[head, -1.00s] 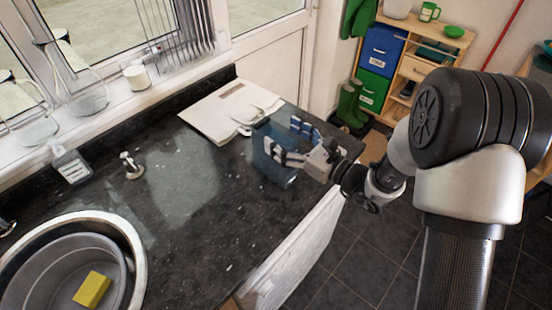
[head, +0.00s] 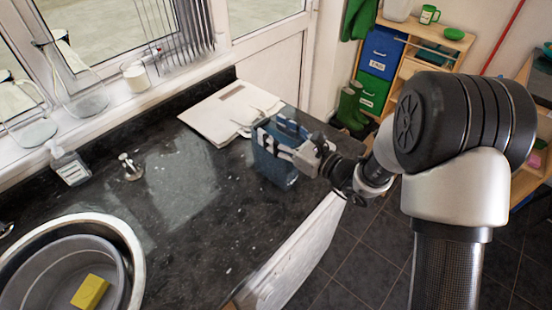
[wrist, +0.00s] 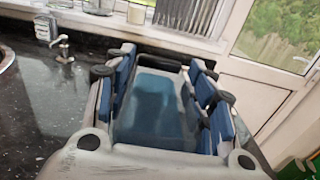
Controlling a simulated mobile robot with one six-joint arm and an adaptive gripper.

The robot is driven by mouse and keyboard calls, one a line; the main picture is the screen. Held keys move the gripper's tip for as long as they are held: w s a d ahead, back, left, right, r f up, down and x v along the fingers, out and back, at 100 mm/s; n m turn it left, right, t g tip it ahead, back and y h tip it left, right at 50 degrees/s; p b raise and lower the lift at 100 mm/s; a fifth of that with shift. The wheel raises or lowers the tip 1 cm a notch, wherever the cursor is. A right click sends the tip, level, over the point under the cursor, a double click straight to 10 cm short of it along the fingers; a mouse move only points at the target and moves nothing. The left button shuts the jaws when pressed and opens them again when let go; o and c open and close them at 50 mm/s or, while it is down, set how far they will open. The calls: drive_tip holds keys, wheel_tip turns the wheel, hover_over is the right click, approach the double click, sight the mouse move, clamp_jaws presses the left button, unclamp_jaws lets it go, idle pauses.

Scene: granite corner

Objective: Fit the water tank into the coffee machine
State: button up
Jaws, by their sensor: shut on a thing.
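The water tank (head: 274,170) is a see-through blue box near the front right edge of the dark granite worktop. My gripper (head: 278,138) is shut on it, with blue-padded fingers along two opposite sides near its top. In the wrist view the tank (wrist: 160,112) lies between the finger pads and looks open at the top. The tank looks upright; I cannot tell whether its base touches the worktop. No coffee machine is in view.
A round sink (head: 138,250) with a grey bowl and yellow sponge (head: 90,291) is at left. The worktop between is clear.

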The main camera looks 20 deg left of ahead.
clamp_jaws()
idle(0.3)
drive_tip(key=shift+r, duration=0.15)
drive_tip(key=shift+r, duration=0.1)
